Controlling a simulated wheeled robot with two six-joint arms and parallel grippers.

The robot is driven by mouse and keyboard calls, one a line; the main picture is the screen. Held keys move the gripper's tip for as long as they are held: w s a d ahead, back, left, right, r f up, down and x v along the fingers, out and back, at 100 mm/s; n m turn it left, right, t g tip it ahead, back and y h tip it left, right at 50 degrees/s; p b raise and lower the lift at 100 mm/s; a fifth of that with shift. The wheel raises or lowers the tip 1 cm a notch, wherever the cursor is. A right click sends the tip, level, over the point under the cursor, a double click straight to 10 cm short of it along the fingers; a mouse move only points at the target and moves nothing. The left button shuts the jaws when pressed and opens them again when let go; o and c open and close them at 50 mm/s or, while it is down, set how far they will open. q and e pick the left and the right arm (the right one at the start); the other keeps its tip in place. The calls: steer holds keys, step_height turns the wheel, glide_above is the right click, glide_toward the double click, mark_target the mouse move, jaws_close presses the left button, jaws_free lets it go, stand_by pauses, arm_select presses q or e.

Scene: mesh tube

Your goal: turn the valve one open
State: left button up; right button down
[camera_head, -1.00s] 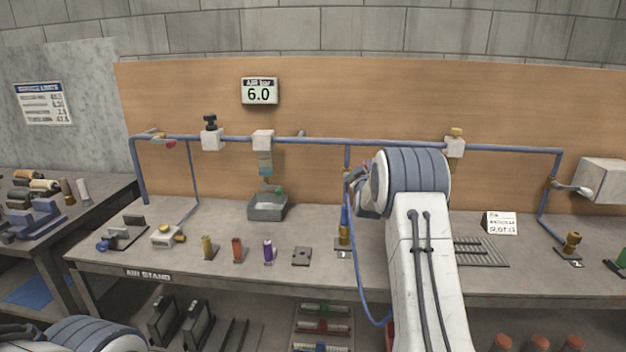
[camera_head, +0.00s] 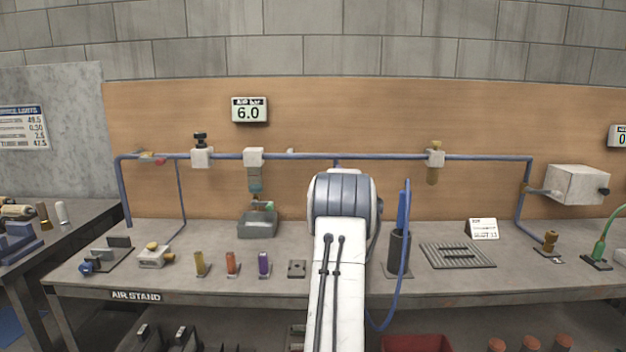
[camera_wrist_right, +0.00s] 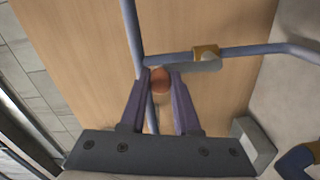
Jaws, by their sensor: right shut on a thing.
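My right gripper (camera_wrist_right: 158,82) shows in the right wrist view, its two dark fingers closed on an orange-brown handle end (camera_wrist_right: 160,78). A grey lever (camera_wrist_right: 200,66) leads from there to a brass valve body (camera_wrist_right: 206,51) on a blue-grey pipe (camera_wrist_right: 260,50). The lever runs close along the pipe in this view. In the head view, my right arm (camera_head: 338,250) stands in the middle and hides the gripper and this valve. My left gripper is in neither view.
An air display (camera_head: 249,111) reads 6.0. A dark holder (camera_head: 398,253) with a blue hose stands right of my arm. A grey bin (camera_head: 257,226), several small coloured parts and a slotted plate (camera_head: 457,256) are on the bench.

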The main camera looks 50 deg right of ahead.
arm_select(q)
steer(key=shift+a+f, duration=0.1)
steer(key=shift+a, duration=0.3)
arm_select(e)
steer(key=shift+s, duration=0.1)
steer(key=shift+r, duration=0.1)
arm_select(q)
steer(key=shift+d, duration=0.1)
arm_select(e)
steer(key=c, duration=0.6)
jaws_free()
steer(key=b+v, duration=0.3)
steer(key=v, duration=0.6)
steer(key=shift+a, duration=0.15)
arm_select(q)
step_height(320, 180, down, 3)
arm_select(e)
steer(key=shift+s+a, duration=0.25)
steer(key=shift+a, duration=0.2)
